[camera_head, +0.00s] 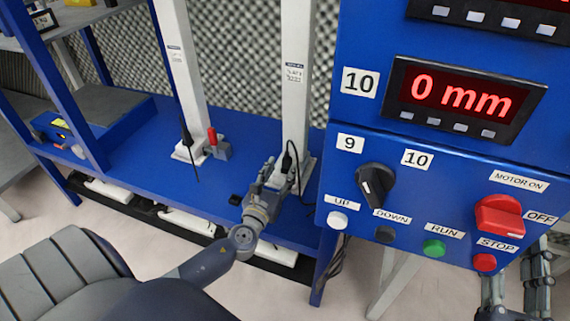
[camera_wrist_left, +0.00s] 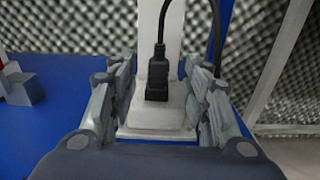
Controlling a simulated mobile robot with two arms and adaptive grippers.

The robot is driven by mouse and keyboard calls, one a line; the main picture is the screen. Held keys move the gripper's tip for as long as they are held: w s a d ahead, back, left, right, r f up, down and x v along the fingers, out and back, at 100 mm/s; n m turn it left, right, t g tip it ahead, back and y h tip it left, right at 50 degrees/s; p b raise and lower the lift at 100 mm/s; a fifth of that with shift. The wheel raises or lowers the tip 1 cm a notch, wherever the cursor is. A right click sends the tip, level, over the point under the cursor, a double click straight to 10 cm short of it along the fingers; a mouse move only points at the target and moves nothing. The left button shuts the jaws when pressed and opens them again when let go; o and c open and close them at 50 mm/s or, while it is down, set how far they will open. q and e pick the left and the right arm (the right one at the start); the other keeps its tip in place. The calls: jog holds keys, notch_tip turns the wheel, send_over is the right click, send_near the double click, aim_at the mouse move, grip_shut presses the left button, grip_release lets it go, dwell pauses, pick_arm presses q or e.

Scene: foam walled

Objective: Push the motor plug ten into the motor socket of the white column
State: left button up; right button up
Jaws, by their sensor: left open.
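The white column (camera_head: 296,75) stands on the blue bench beside the control panel; its lower part also shows in the left wrist view (camera_wrist_left: 175,25). A black motor plug (camera_wrist_left: 158,75) with a cable rising from it is upright at the column's white foot. It appears small in the head view (camera_head: 287,162). Its lower end meets the foot; the socket is hidden, and I cannot tell how deep the plug sits. My left gripper (camera_head: 272,176) is open, with one finger on each side of the plug, apart from it. My right gripper (camera_head: 518,292) is partly visible at the lower right; its jaw state is unclear.
A second white column (camera_head: 181,65) with a black cable and a red-topped block (camera_head: 213,140) stands to the left. The blue control panel (camera_head: 440,170), with a 0 mm display (camera_head: 465,94), knobs and buttons, stands close on the right. Foam covers the back wall.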

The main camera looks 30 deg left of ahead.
pick_arm(q)
jog(key=shift+v, duration=1)
jog(key=shift+a, duration=0.1)
